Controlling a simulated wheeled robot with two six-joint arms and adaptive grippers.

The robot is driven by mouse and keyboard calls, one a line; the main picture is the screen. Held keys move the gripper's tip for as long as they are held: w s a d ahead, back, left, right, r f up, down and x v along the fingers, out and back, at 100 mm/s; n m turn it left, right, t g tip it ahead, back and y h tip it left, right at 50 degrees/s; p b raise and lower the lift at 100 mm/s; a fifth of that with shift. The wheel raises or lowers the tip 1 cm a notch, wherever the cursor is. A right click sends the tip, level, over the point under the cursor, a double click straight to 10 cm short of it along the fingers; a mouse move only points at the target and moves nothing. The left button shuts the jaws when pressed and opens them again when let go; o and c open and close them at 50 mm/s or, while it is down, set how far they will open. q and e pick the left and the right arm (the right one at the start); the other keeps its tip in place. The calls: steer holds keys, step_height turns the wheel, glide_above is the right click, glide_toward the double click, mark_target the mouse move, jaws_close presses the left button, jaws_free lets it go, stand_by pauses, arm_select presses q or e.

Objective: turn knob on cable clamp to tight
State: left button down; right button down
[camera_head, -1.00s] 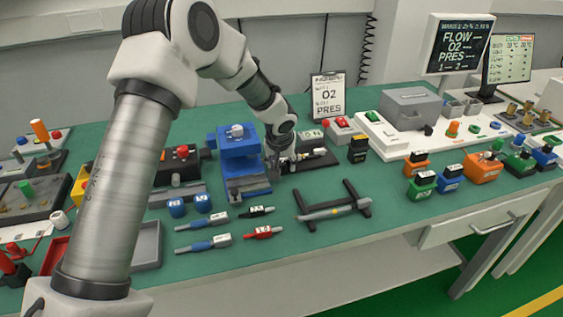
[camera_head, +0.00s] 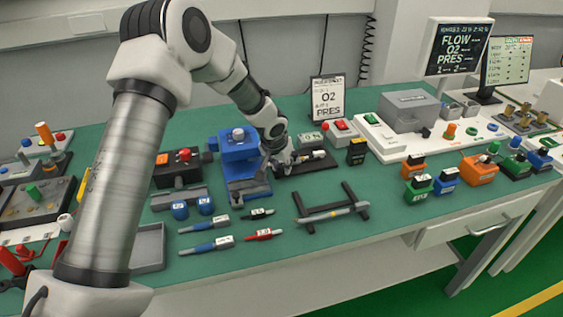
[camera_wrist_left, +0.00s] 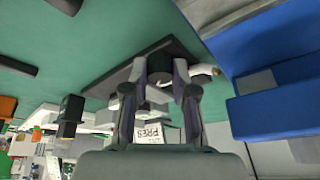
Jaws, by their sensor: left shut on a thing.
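The cable clamp (camera_head: 318,156) is a low dark base with a pale cylindrical part on it, just right of the blue vise-like device in the head view. My left gripper (camera_head: 284,164) is at the left end of this base, low over it. In the left wrist view its two fingers (camera_wrist_left: 166,74) are on either side of a dark knob (camera_wrist_left: 159,93) and closed on it. A pale rounded end (camera_wrist_left: 206,70) shows just right of the fingers. The knob is mostly hidden by the hand in the head view, and its setting cannot be read. My right gripper is not seen.
The blue device (camera_head: 238,150) stands close left of the hand. A black box with a yellow label (camera_head: 357,151) and a sign reading O2 PRES (camera_head: 327,97) stand to the right and behind. Pens and a rod on a stand (camera_head: 330,211) lie in front.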

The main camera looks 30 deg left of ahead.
arm_select(q)
steer(key=c, duration=0.9)
jaws_free()
steer(key=v, duration=1.2)
steer(key=b+x, duration=0.1)
steer(key=x, duration=1.1)
steer(key=shift+f, duration=0.1)
